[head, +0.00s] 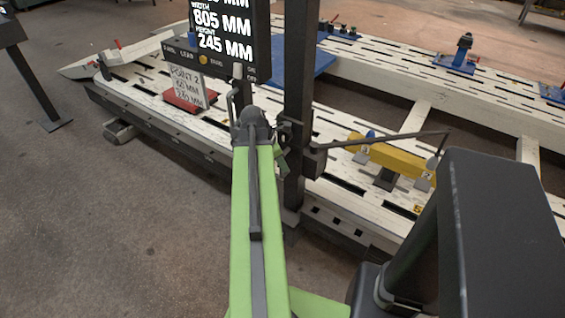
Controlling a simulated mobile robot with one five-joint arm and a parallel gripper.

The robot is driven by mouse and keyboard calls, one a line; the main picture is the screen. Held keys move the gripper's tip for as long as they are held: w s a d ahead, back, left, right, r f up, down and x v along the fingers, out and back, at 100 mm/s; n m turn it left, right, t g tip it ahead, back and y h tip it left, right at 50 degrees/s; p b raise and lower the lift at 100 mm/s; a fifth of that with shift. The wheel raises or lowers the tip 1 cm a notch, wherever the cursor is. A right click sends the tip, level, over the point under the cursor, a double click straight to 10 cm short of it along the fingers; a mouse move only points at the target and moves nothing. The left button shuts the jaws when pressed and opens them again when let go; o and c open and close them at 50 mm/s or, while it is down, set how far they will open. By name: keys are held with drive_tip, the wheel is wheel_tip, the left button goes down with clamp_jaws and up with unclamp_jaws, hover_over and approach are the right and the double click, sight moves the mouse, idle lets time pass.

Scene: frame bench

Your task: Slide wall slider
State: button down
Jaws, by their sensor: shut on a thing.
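The slider (238,71) shows as a small pale knob at the right end of the dark control panel (218,68) below the screen, next to small ON and OFF labels. My gripper (236,92) is at the panel, just below and around the knob, at the far end of my green arm. It is shut on the slider knob. The fingertips are small and dark here, so the exact contact is hard to see.
A dark post (300,80) stands just right of my gripper, with a thin measuring arm (380,140) reaching right. The screen (223,30) is above the panel. Behind lies the white slotted bench (150,95) with a yellow beam (395,158).

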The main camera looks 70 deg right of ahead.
sight(282, 140)
wheel_tip(282, 140, up, 11)
drive_tip(key=p, duration=1)
drive_tip(key=shift+f, duration=0.3)
drive_tip(key=c, duration=1.4)
unclamp_jaws()
drive_tip(key=shift+o, duration=0.2)
drive_tip(key=p+v, duration=1.5)
drive_tip(key=v, duration=0.2)
drive_tip(key=shift+a+p, duration=0.15)
drive_tip(key=shift+p, duration=0.25)
